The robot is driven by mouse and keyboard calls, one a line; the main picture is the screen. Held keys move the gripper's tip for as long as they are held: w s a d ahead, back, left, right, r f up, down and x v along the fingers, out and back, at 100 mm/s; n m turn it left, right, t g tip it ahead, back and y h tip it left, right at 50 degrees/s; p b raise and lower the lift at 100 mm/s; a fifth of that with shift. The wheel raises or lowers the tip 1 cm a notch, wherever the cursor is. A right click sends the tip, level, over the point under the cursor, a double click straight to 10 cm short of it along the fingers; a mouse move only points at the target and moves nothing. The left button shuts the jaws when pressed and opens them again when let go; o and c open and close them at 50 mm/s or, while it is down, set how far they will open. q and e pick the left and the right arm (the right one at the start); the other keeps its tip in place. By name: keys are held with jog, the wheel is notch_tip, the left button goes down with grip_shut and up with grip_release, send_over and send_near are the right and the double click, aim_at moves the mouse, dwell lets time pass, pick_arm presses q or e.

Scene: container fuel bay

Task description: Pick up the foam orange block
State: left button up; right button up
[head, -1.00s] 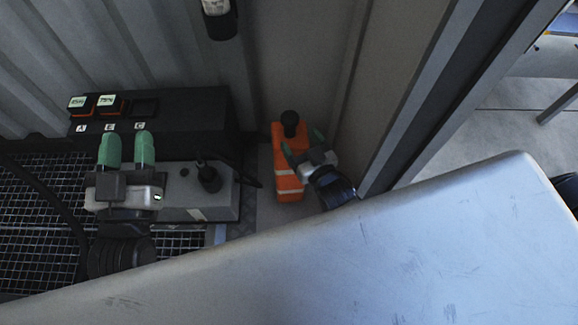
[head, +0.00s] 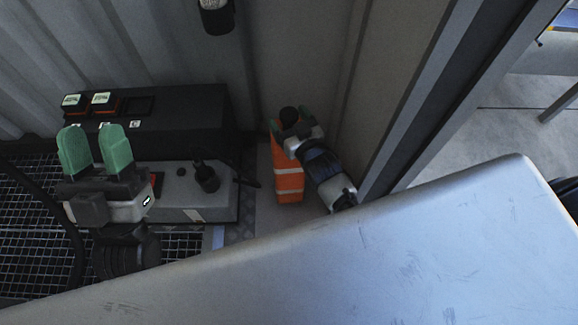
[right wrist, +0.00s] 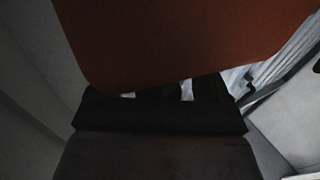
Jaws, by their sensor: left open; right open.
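My wrist hides part of the block. In the right wrist view a large orange-brown surface, apparently the block (right wrist: 190,40), fills the top, close to the camera. My left gripper (head: 93,130) is open and empty, in front of the black box at left.
A black box with labelled slots (head: 185,125) and a grey unit with a black knob (head: 200,205) stand left of the block. A metal frame post (head: 440,95) rises at right. A pale panel (head: 350,265) fills the foreground. Dark grating (head: 35,225) lies at left.

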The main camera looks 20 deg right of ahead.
jog(key=shift+c, duration=0.2)
jog(key=c, duration=1.4)
grip_shut()
jog(key=shift+r, duration=0.15)
